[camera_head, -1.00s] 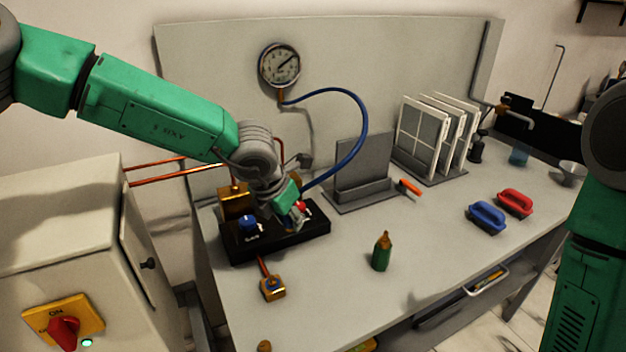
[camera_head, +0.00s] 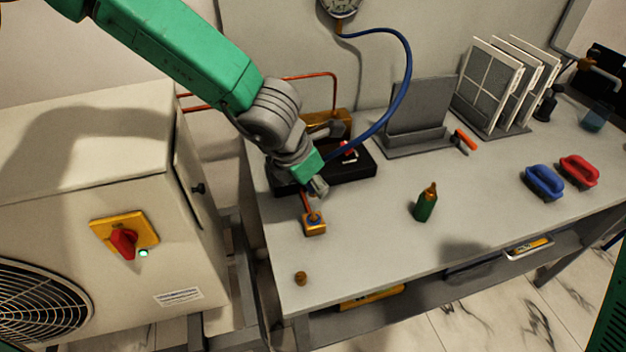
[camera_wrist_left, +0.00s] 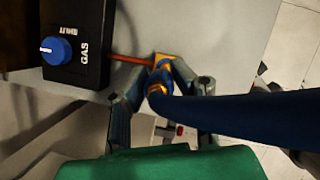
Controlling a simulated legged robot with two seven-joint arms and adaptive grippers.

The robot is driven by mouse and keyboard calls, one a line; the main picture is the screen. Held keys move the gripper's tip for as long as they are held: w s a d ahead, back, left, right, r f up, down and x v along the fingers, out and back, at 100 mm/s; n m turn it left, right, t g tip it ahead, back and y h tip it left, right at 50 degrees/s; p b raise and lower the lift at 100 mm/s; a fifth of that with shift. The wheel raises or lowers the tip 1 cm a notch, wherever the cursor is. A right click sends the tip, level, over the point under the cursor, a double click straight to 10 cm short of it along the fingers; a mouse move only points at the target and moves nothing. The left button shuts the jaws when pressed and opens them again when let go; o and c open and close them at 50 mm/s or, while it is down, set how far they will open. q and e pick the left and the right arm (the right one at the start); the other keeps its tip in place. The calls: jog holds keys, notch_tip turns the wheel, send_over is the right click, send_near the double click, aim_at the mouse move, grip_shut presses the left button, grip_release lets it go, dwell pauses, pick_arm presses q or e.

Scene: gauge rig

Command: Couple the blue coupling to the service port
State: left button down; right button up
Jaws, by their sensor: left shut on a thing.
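My left gripper (camera_head: 318,190) is shut on the blue coupling (camera_wrist_left: 160,82), which shows blue and brass between the fingers in the left wrist view. The blue hose (camera_head: 398,92) runs from it up to the round gauge (camera_head: 340,6). The service port (camera_head: 314,226) is a brass block with a blue ring on top, at the end of a copper pipe on the bench. The gripper is just above and behind it in the head view. In the wrist view the coupling overlaps the brass block (camera_wrist_left: 166,56); I cannot tell whether they touch. My right gripper is out of view.
The black manifold (camera_head: 362,168) stands behind the port; its blue GAS knob (camera_wrist_left: 57,51) shows in the wrist view. A brass cap (camera_head: 300,278) lies near the front edge. A green bottle (camera_head: 425,203) stands to the right. The bench between cap and bottle is clear.

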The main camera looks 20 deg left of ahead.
aim_at(319, 216)
pick_arm(q)
jog(key=shift+d+f+b, duration=0.15)
jog(key=shift+f+b, duration=0.45)
jog(key=shift+f, duration=0.2)
jog(key=shift+f+b, duration=0.6)
jog(key=shift+f, duration=0.25)
jog(key=shift+a+f+b, duration=0.15)
jog(key=shift+f+b, duration=0.2)
jog(key=shift+f, duration=0.15)
jog(key=shift+a+f+b, duration=0.15)
jog(key=shift+f+b, duration=0.2)
jog(key=shift+f, duration=0.15)
jog(key=shift+d, duration=0.25)
jog(key=shift+a, duration=0.25)
jog(key=shift+d+p, duration=0.25)
jog(key=shift+p, duration=0.1)
jog(key=shift+f, duration=0.15)
jog(key=shift+f+b, duration=0.85)
jog(key=shift+f, duration=0.05)
